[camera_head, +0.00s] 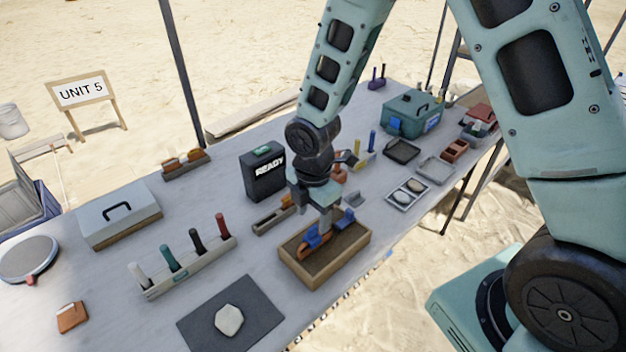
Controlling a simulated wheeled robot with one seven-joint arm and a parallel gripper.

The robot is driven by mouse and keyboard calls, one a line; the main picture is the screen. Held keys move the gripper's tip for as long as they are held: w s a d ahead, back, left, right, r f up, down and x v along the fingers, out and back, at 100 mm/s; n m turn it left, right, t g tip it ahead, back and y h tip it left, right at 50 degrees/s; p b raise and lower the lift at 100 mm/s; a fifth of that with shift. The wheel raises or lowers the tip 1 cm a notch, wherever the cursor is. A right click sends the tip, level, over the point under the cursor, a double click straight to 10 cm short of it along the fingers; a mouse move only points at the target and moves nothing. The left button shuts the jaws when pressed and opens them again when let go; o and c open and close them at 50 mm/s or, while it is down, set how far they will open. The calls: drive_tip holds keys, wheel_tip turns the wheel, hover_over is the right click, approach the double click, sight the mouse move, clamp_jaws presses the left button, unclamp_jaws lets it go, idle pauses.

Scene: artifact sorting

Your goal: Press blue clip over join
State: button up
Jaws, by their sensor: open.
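A blue clip (313,238) is in the shallow wooden tray (343,272) at the front middle of the table. An orange-brown piece lies under and beside the clip, toward the tray's left side. The join itself is too small and too covered to make out. My gripper (324,226) points down over the tray, right at the clip. Its jaws are open. I cannot tell whether the fingers touch the clip. A grey-blue piece (351,221) shows at the tray's back right edge.
A black READY box (263,172) stands behind the tray. A rack of coloured pegs (188,266) and a dark mat with a pale stone (229,320) are to the left. A small tray with oval pieces (408,194) is to the right. The table's front edge is close to the wooden tray.

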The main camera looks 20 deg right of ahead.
sight(313, 228)
wheel_tip(313, 228, up, 10)
drive_tip(key=shift+r, duration=0.25)
drive_tip(key=shift+s, duration=0.1)
idle(0.4)
drive_tip(key=s+a+r+m, duration=0.3)
drive_tip(key=s+m, duration=0.4)
drive_tip(key=s, duration=0.3)
drive_tip(key=s+a+r+m, duration=0.3)
drive_tip(key=s+m, duration=0.4)
drive_tip(key=s, duration=0.3)
drive_tip(key=shift+a+r+y, duration=0.15)
drive_tip(key=shift+r+y, duration=0.1)
drive_tip(key=shift+y, duration=0.05)
drive_tip(key=shift+w, duration=0.1)
drive_tip(key=shift+c, duration=0.3)
idle(0.6)
